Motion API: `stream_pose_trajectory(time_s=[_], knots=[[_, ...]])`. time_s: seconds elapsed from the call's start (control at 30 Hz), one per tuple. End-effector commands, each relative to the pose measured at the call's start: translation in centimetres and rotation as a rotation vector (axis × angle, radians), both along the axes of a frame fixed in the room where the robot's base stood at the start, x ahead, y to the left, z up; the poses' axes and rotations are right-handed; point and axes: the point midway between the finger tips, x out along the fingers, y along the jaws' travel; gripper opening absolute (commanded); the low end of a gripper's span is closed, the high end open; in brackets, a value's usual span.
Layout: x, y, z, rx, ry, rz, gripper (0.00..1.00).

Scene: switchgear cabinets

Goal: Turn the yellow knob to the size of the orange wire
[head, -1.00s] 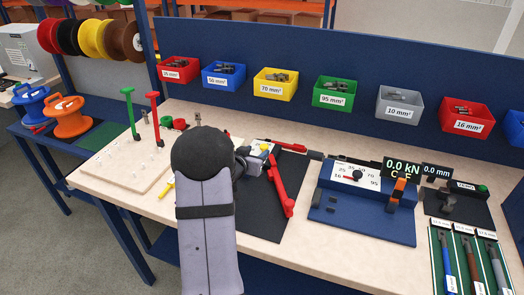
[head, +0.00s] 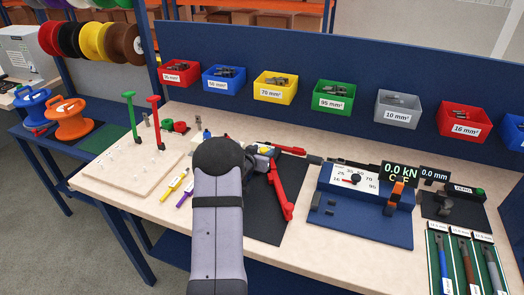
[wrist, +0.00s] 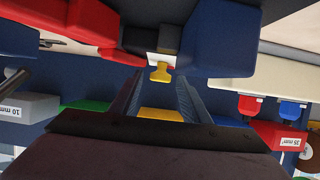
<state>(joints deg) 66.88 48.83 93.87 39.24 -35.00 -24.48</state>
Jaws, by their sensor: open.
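The yellow knob (wrist: 160,73) shows in the wrist view on a pale mount of the red-handled tool. In the head view the yellow knob (head: 265,150) sits on that tool (head: 280,185), which lies on a black mat. My gripper (wrist: 158,88) is open, its two dark fingers pointing toward the knob with a gap between them; the knob appears just beyond the fingertips. In the head view my arm hides most of the gripper. An orange spool (head: 72,122) stands on the blue side table at the left. The knob's size marks cannot be read.
A blue press (head: 365,200) with a numbered dial and displays stands right of the mat. A pegboard (head: 135,170) with green and red posts stands left. Labelled bins (head: 333,98) line the back panel. Yellow (head: 173,184) and purple pens lie beside my arm.

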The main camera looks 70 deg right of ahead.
Motion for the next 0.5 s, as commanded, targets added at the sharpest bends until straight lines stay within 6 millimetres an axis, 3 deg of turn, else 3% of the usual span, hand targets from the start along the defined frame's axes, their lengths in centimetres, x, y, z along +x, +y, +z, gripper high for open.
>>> stream_pose_trajectory(time_s=[0.23, 0.4, 0.5], knots=[[0.01, -0.03, -0.02, 0.0, 0.0, 0.0, 0.43], [0.01, -0.01, -0.02, 0.0, 0.0, 0.0, 0.04], [0.01, -0.02, -0.01, 0.0, 0.0, 0.0, 0.04]])
